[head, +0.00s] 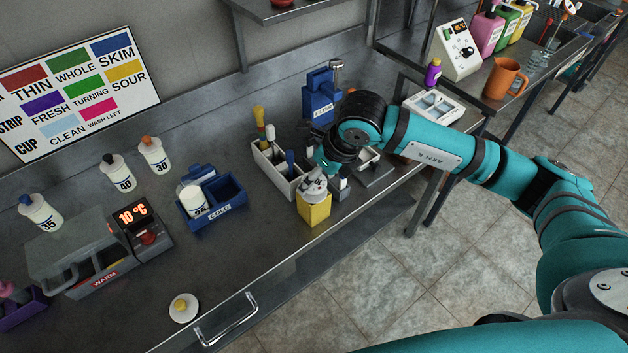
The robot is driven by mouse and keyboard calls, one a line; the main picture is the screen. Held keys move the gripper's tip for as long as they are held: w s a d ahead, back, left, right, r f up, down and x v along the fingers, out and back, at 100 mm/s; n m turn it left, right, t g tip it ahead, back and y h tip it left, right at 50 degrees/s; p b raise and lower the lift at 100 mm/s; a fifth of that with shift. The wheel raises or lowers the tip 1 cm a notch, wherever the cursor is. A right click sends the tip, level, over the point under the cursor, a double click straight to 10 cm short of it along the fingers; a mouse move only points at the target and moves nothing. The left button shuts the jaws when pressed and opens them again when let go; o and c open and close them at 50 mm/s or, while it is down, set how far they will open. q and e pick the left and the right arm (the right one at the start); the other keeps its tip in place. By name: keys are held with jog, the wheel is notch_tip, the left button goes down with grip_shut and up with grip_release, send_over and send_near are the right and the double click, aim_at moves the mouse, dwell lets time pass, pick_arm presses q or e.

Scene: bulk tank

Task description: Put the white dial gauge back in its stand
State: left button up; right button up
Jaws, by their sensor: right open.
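A small white and grey round thing (313,187), which looks like the dial gauge, shows at the top of a yellow block-shaped stand (314,211) near the front edge of the bench. I cannot tell how far it sits inside the stand. My right gripper (322,172) is open, pointing down just above and behind the white thing. The wrist and arm partly hide the fingers, so I cannot tell whether they touch it. My left gripper is not in view.
A white caddy (273,172) with upright tools stands close left of the yellow stand. A blue FILTER box (319,101) is behind. A blue COLD tray (233,191) and a flat white disc with a yellow knob (184,307) lie left. Bare bench lies between caddy and tray.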

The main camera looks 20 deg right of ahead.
jog(key=b+v, duration=0.1)
jog(key=v, duration=0.7)
jog(key=shift+r, duration=0.1)
